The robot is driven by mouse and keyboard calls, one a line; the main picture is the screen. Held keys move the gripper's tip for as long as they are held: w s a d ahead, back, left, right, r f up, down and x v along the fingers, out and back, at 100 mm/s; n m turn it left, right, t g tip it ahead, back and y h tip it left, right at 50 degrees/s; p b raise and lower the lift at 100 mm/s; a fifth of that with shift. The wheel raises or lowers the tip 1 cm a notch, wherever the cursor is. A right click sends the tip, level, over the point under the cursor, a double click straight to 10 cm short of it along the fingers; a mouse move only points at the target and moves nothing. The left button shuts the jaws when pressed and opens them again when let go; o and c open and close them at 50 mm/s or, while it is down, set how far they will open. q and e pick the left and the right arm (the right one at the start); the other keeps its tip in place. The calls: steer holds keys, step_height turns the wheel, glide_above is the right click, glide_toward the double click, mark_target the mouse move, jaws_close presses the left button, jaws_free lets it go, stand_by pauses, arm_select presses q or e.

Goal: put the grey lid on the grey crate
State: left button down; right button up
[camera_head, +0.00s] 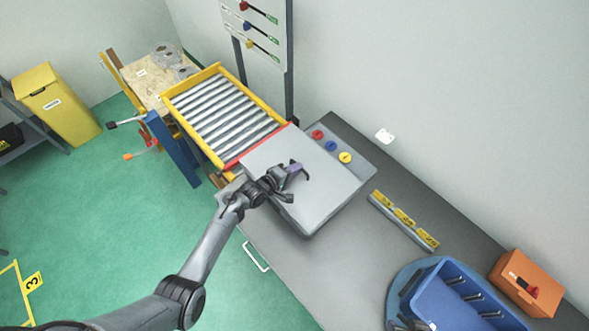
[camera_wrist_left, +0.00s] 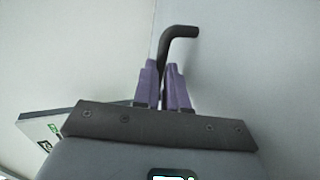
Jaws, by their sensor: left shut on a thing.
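A broad flat grey slab that looks like the grey lid (camera_head: 330,190) lies level at the middle of the head view, next to the conveyor's end. A darker side shows below its front edge. I cannot tell whether this is the grey crate beneath it; no open crate shows. My left gripper (camera_head: 297,169) is over the slab, its purple fingertips shut on a black bent bar. The bar sticks out beyond the fingertips in the left wrist view (camera_wrist_left: 180,38). I cannot see whether the bar is joined to the lid. My right gripper is not clearly seen.
A yellow-framed roller conveyor (camera_head: 222,113) adjoins the slab at the upper left. A panel with red, blue and yellow buttons (camera_head: 331,146) lies behind it. To the right are a yellow-labelled rail (camera_head: 404,219), a blue bin (camera_head: 425,290) and an orange box (camera_head: 520,275).

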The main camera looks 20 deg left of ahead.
arm_select(q)
steer(key=shift+f+b, duration=0.4)
steer(key=shift+f, duration=0.05)
steer(key=shift+f+b, duration=0.45)
steer(key=shift+f, duration=0.15)
steer(key=c, duration=1.1)
jaws_free()
steer(key=v, duration=0.9)
steer(key=shift+s+a+p, duration=0.15)
steer(key=shift+s+p, duration=0.05)
steer(key=shift+p, duration=0.1)
steer(key=shift+s+a+r, duration=0.2)
steer(key=shift+s+r, duration=0.05)
steer(key=shift+s, duration=0.3)
